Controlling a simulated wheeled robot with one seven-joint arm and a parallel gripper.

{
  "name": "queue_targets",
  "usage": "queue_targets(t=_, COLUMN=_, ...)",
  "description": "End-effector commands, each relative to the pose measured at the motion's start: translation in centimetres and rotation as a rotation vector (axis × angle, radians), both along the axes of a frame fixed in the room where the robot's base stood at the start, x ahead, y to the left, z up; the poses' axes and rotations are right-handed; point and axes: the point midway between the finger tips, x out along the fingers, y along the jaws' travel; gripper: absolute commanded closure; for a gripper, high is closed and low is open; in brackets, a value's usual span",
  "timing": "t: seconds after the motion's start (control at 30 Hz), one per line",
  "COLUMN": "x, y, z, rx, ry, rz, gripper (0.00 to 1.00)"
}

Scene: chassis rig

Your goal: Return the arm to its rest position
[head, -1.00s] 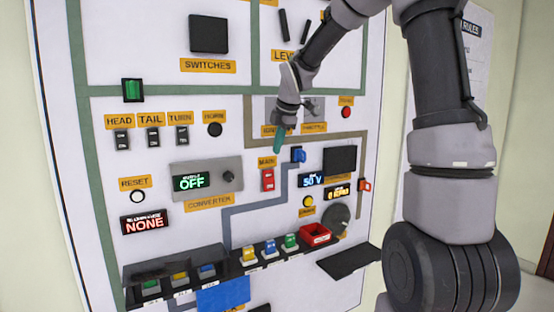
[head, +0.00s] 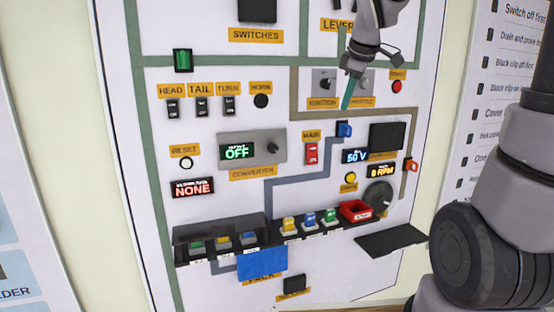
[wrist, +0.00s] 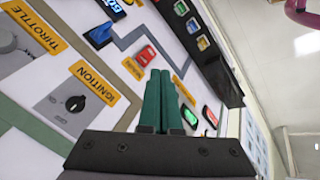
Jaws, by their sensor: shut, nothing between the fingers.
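My gripper (head: 348,93) hangs in front of the upper right of the panel in the head view, with its green fingers pointing down between the ignition and throttle labels. In the wrist view the two green fingers (wrist: 158,98) lie side by side, shut and empty. The ignition knob (wrist: 75,103) shows to the left of the fingers there, and the red main switch (wrist: 146,55) shows just beyond their tips. I cannot tell how far the fingertips are from the panel.
A black shelf (head: 391,241) juts out at lower right. A rules sheet (head: 485,70) hangs at right.

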Motion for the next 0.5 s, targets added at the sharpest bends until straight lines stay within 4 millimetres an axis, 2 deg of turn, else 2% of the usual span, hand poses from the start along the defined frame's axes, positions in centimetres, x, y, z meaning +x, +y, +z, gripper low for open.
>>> queue_targets(t=0.03, x=-2.5, y=-0.7, z=0.8, rx=0.069, ry=-0.008, rz=-0.136, gripper=1.00)
queue_targets(t=0.1, x=-5.7, y=-1.6, z=1.2, rx=0.185, ry=-0.006, rz=-0.337, gripper=1.00)
queue_targets(t=0.3, x=-13.7, y=-3.5, z=1.1, rx=0.540, ry=0.014, rz=-0.850, gripper=1.00)
queue_targets(t=0.4, x=-16.4, y=-4.0, z=0.6, rx=0.684, ry=0.038, rz=-1.030, gripper=1.00)
queue_targets(t=0.5, x=-18.1, y=-4.2, z=0.1, rx=0.782, ry=0.063, rz=-1.148, gripper=1.00)
